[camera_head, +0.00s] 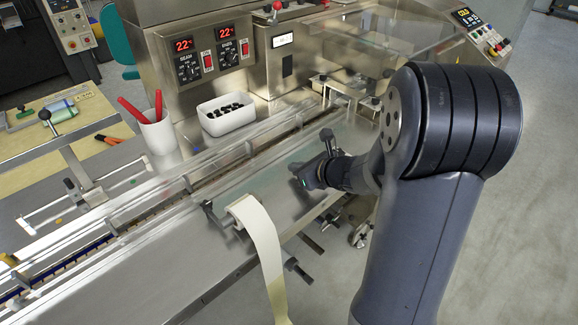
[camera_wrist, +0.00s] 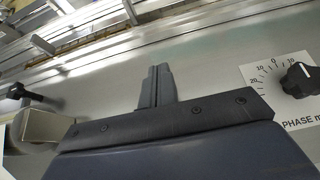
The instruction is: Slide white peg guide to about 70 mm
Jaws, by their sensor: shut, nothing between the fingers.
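A pale, flat guide-like piece (camera_head: 47,217) with small coloured spots lies across the left end of the infeed rails in the head view. It may be the white peg guide, but I cannot be sure, and no millimetre scale is readable. A metal rod with a black knob (camera_head: 45,115) rises beside it. My gripper (camera_head: 303,173) is over the metal deck, well to the right of that piece. In the wrist view my gripper's fingers (camera_wrist: 157,72) are together and empty, pointing at the grey machine surface. The guide cannot be made out in the wrist view.
A pale film strip (camera_head: 262,235) hangs over a roller at the deck's front. A white cup (camera_head: 160,140) with red-handled tools and a white bin (camera_head: 226,116) stand behind the rails. A black phase dial (camera_wrist: 298,78) is right of the fingers. Long rails (camera_head: 150,205) run diagonally.

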